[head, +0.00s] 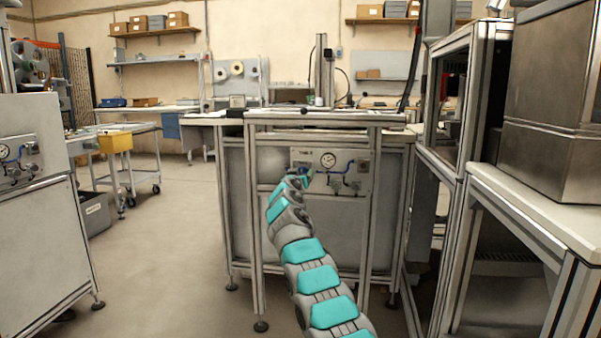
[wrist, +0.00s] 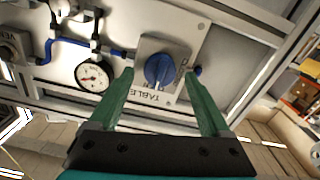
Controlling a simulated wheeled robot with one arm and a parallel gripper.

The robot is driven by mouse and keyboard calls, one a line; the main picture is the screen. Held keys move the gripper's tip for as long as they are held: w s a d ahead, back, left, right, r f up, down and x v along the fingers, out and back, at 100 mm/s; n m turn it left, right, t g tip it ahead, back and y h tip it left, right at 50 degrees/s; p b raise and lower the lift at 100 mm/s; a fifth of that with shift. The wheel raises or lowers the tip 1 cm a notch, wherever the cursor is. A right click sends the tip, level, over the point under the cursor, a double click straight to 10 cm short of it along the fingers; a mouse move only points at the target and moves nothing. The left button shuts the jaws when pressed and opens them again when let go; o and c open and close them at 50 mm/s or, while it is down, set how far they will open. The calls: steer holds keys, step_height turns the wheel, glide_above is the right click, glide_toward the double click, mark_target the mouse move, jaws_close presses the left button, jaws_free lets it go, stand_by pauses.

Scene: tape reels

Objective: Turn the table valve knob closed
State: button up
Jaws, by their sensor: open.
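The table valve knob (wrist: 159,70) is a round blue knob on a grey square plate, with the word TABLE printed upside down beside it in the wrist view. My gripper (wrist: 158,76) has two green fingers spread open, one on each side of the knob in the picture. I see a gap between each finger and the knob, and nothing is held. I cannot tell how far the fingertips are from the panel. In the head view my arm reaches to the left part of the valve panel (head: 349,183), and it hides the knob there.
A round pressure gauge (wrist: 92,75) with blue hoses sits left of the knob in the wrist view. Another valve plate (wrist: 12,48) is at the far left edge. A metal frame post (head: 372,220) stands right of my arm. Open floor (head: 165,240) lies to the left.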

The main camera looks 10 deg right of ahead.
stand_by(0.3)
jaws_close()
stand_by(0.5)
